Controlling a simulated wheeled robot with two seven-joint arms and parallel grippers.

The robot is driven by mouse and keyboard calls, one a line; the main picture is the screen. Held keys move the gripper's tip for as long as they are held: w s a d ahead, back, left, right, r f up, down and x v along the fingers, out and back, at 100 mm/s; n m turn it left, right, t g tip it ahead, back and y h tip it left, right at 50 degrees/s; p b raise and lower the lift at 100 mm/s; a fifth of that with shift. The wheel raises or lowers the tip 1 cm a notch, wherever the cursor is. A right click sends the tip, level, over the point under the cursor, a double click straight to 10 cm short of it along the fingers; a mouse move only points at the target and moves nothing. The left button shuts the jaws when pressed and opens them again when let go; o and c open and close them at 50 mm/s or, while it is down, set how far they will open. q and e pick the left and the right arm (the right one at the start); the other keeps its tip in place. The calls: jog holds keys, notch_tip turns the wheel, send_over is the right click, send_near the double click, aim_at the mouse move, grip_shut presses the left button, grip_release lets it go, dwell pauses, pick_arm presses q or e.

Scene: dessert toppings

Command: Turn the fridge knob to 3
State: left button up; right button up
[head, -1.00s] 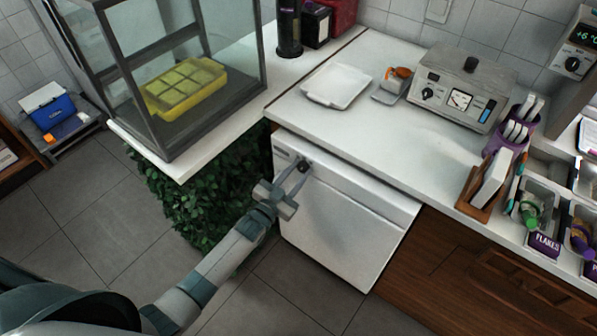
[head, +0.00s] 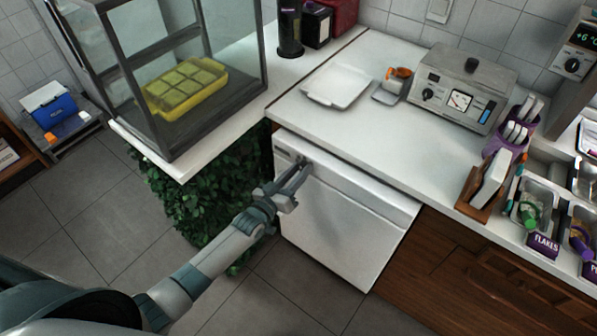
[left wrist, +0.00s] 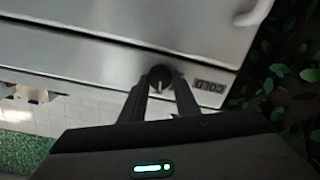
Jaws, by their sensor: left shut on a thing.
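The white fridge (head: 335,225) stands under the counter. Its small dark knob (left wrist: 160,76) is on the upper front strip, beside a label reading COLD (left wrist: 209,84) in the left wrist view. A light pointer mark shows on the knob; its number markings cannot be read. My left gripper (head: 301,166) reaches the fridge's upper left front, and its fingers are shut on the knob. In the left wrist view the two fingertips (left wrist: 161,80) sit on either side of the knob. In the head view the fingers mostly hide the knob. My right gripper is not in view.
A glass case (head: 187,137) with a yellow tray (head: 219,84) stands left of the fridge, above green leaves (head: 190,208). The counter (head: 395,150) overhangs the fridge top. Open floor (head: 75,215) lies at the left.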

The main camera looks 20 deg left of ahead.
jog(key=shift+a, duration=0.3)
pick_arm(q)
jog(key=o, duration=1)
jog(key=shift+o, duration=0.2)
jog(key=shift+v, duration=0.95)
jog(key=f+b+v, duration=0.1)
jog(key=b+v, duration=0.1)
jog(key=v, duration=1.3)
jog(key=shift+s+r+b, duration=0.25)
jog(key=shift+r+b, duration=0.1)
jog(key=shift+r, duration=0.05)
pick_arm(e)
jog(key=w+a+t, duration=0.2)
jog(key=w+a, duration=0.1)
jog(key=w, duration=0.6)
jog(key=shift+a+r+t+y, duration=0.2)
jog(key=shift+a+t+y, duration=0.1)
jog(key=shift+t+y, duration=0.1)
pick_arm(q)
jog(key=shift+a, duration=0.1)
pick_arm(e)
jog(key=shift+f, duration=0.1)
